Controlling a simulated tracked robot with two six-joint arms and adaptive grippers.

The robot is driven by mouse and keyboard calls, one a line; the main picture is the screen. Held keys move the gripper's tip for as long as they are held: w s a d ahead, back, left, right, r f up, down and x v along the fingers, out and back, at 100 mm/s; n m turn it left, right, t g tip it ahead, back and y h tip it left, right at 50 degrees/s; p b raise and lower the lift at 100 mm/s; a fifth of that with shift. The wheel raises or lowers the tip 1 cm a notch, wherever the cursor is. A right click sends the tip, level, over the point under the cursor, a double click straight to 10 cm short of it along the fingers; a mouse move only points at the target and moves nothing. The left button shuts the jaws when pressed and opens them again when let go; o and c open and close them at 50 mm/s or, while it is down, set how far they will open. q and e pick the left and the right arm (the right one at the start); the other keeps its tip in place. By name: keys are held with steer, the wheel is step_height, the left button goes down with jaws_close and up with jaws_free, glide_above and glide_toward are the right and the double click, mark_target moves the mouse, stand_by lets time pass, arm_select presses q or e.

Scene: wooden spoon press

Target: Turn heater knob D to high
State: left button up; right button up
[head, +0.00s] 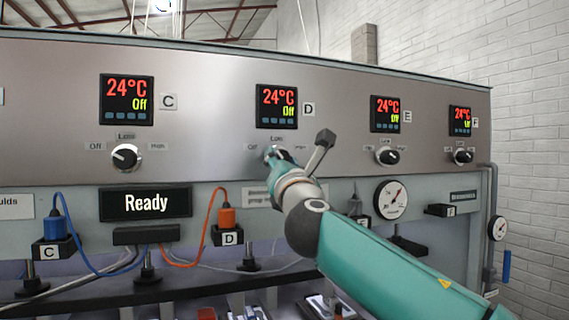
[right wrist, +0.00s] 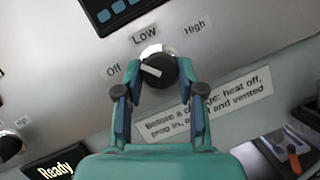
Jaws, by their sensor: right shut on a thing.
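Heater knob D (right wrist: 158,66) is a black dial with a white pointer on a silver base. In the right wrist view its pointer tilts toward the Off label (right wrist: 114,70); Low (right wrist: 145,36) is above and High (right wrist: 195,27) is to the upper right. My right gripper (head: 280,156) is shut on the knob, one finger on each side, and hides most of it in the head view. Display D (head: 277,106) above reads 24°C and Off. My left gripper is not in view.
Knobs C (head: 125,157), E (head: 387,156) and F (head: 463,156) sit along the same panel, their displays also at 24°C. A Ready display (head: 146,203), plugs with orange and blue cables, and a pressure gauge (head: 391,198) are below.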

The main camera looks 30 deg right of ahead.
steer(key=m+g+p, duration=0.2)
steer(key=m+p, duration=0.1)
steer(key=m, duration=0.4)
steer(key=m+g+p, duration=0.2)
steer(key=m+p, duration=0.1)
steer(key=m, duration=0.4)
steer(key=m+g+p, duration=0.3)
steer(key=m, duration=0.4)
steer(key=shift+a+r, duration=0.1)
steer(key=shift+r, duration=0.15)
steer(key=shift+w+f, duration=0.1)
steer(key=o, duration=1.1)
steer(key=shift+o, duration=0.2)
steer(key=shift+r, duration=0.25)
